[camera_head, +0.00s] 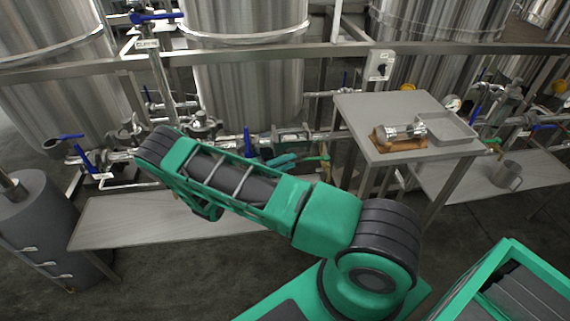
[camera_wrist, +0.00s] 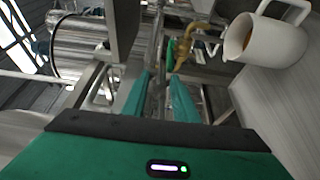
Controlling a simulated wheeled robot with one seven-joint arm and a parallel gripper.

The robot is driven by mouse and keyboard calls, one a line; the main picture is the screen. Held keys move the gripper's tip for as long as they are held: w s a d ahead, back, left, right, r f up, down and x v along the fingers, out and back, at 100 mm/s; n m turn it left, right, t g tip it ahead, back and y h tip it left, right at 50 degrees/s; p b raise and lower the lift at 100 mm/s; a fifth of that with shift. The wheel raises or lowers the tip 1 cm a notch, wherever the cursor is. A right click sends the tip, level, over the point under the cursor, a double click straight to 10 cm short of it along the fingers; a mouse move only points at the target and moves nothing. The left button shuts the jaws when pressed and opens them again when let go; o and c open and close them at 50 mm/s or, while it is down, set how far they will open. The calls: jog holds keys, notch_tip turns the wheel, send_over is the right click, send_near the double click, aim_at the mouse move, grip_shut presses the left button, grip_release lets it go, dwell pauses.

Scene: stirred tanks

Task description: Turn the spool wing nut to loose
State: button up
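My gripper (camera_head: 280,160) shows as a small teal shape beyond my forearm, close to the pipe run in the head view. In the wrist view my gripper (camera_wrist: 161,78) has its two teal fingers apart, with metal pipework seen between and beyond them. I cannot make out the spool wing nut in either view. A clamped pipe section (camera_head: 291,137) lies just behind the gripper in the head view. I cannot tell whether the fingers touch it. A glass-and-steel spool piece (camera_head: 405,132) lies on a brown holder on the small table (camera_head: 358,108).
A brass tap (camera_wrist: 190,42) is beyond the fingers in the wrist view, with a light pitcher (camera_wrist: 262,40) to its right. A metal mug (camera_head: 507,175) stands on the right bench. Steel tanks (camera_head: 248,85) and a horizontal rail (camera_head: 230,55) stand behind. The low left bench (camera_head: 140,220) is largely clear.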

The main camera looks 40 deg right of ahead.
jog(key=shift+a, duration=0.1)
jog(key=a, duration=1)
jog(key=shift+w+a, duration=0.35)
jog(key=s+d+r+m+g+y, duration=0.25)
jog(key=s+d+r+y, duration=0.35)
jog(key=r, duration=0.4)
jog(key=s+d+r+m+g+y, duration=0.25)
jog(key=s+d+r+y, duration=0.3)
jog(key=r, duration=0.45)
jog(key=s+a+r+t+y, duration=0.2)
jog(key=s+r, duration=0.1)
jog(key=s, duration=0.4)
jog(key=s+a+r+t+y, duration=0.1)
jog(key=s+r+t+y, duration=0.1)
jog(key=s, duration=0.6)
jog(key=s+a+r+t+y, duration=0.2)
jog(key=s+r, duration=0.3)
jog(key=s, duration=0.2)
jog(key=shift+s+a+m+y, duration=0.3)
jog(key=shift+s+m+y, duration=0.05)
jog(key=shift+s+m, duration=0.05)
